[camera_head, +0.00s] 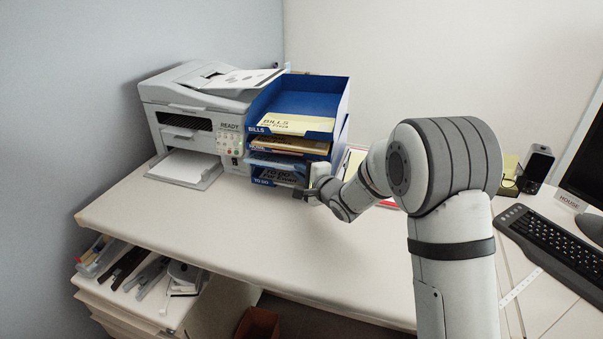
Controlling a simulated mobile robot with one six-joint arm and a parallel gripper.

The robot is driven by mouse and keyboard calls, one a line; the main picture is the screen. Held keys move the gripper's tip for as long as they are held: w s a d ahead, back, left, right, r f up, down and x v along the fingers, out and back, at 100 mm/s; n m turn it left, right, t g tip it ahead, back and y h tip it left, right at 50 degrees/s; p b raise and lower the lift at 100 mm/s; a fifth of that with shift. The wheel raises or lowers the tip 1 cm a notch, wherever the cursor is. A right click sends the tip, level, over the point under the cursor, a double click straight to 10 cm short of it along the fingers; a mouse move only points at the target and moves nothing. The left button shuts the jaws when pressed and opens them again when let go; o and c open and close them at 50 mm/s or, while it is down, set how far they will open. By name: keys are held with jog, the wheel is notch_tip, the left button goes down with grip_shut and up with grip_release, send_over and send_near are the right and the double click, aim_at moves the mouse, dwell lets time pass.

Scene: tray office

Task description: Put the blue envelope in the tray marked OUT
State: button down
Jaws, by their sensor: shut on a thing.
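A stack of blue trays (342,108) stands at the back of the desk, next to the printer. The top tray's front label reads BILLS and the lowest reads TO DO. The labels between are too small or covered to read, and I cannot make out OUT. My gripper (303,194) is at the right front corner of the lowest tray, low over the desk. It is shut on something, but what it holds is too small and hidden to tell. A pale blue edge (272,161) shows in the lower stack; I cannot tell whether it is the envelope.
A white printer (196,112) stands left of the trays, with paper in its front. My arm crosses the desk's right half. A keyboard (552,246), a small speaker (538,163) and a monitor (588,150) are at the right. The desk's front left (200,225) is clear.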

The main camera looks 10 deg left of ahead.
jog(key=c, duration=1.5)
grip_release()
jog(key=shift+o, duration=0.2)
jog(key=shift+s, duration=0.1)
jog(key=v, duration=0.7)
jog(key=shift+s+d+p, duration=0.2)
jog(key=shift+d+p, duration=0.1)
jog(key=shift+p, duration=0.1)
jog(key=shift+r, duration=0.1)
jog(key=s+d+r+n+h+p, duration=0.1)
jog(key=s+d+r+h+p, duration=0.2)
jog(key=d, duration=0.4)
jog(key=s+d+r+n+g+h+p, duration=0.1)
jog(key=s+d+r+n+h+p, duration=0.1)
jog(key=d+r+h, duration=0.3)
jog(key=s+d+r+n+h+p, duration=0.1)
jog(key=s+d+r+h+p, duration=0.2)
jog(key=d, duration=0.5)
jog(key=s+d+r+n+g+p, duration=0.2)
jog(key=s, duration=0.5)
jog(key=s+d+r+n+g+p, duration=0.2)
jog(key=s+d+g, duration=0.1)
jog(key=s, duration=0.5)
jog(key=s+d+r+n+g+p, duration=0.2)
jog(key=s+d+n, duration=0.1)
jog(key=s, duration=0.5)
jog(key=shift+s+g+h, duration=0.15)
jog(key=shift+g+h, duration=0.15)
